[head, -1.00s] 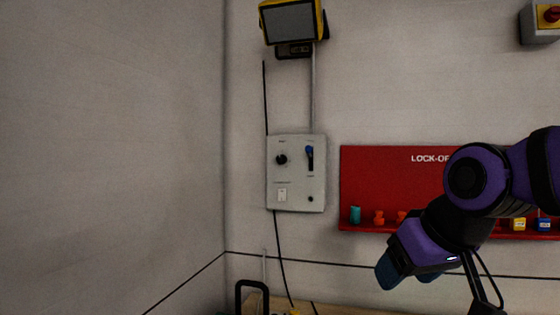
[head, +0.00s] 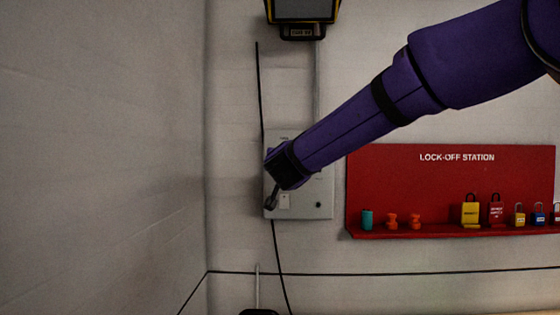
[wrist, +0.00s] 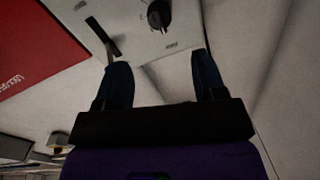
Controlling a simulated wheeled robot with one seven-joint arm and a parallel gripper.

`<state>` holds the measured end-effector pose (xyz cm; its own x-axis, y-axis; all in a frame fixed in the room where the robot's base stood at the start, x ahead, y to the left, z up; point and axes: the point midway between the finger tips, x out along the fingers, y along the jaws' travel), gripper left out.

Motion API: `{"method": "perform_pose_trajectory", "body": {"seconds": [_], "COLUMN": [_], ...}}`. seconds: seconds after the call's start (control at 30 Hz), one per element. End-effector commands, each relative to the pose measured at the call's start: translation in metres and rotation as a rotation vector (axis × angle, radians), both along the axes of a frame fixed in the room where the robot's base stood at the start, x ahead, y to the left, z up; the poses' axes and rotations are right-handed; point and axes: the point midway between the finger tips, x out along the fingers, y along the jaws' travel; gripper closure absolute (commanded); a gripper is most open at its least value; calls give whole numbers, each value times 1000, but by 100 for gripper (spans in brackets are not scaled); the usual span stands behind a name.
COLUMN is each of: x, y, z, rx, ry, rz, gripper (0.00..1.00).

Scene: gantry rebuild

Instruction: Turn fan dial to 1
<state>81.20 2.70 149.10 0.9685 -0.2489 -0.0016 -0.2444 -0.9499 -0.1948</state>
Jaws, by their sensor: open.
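The dark round fan dial (wrist: 158,14) is at the top of the wrist view, on a pale grey control panel (wrist: 138,45). My gripper (wrist: 162,60) is open, with its two dark blue fingers spread and nothing between them. The dial lies beyond the fingertips, roughly in line with the gap, and looks apart from them. In the head view my arm crosses in front of the panel (head: 325,190) and hides the dial. The dial's setting cannot be read.
A lever switch (wrist: 103,37) sits beside the dial, near one finger. A red lock-off board (head: 400,180) with several padlocks hangs right of the panel. A yellow-framed screen (head: 303,10) is above. A side wall (head: 100,150) stands to the left.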

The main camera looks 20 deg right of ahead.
Motion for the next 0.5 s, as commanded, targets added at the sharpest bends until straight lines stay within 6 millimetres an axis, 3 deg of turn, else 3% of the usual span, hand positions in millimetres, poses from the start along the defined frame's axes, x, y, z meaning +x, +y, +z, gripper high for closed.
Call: {"method": "perform_pose_trajectory", "body": {"seconds": [0.17,0.5], "x": [15,71], "y": [-4,-19], "z": [-1,-1], "rx": [0,0], "ry": [-1,-1], "rz": [-7,-6], "gripper": [36,36]}}
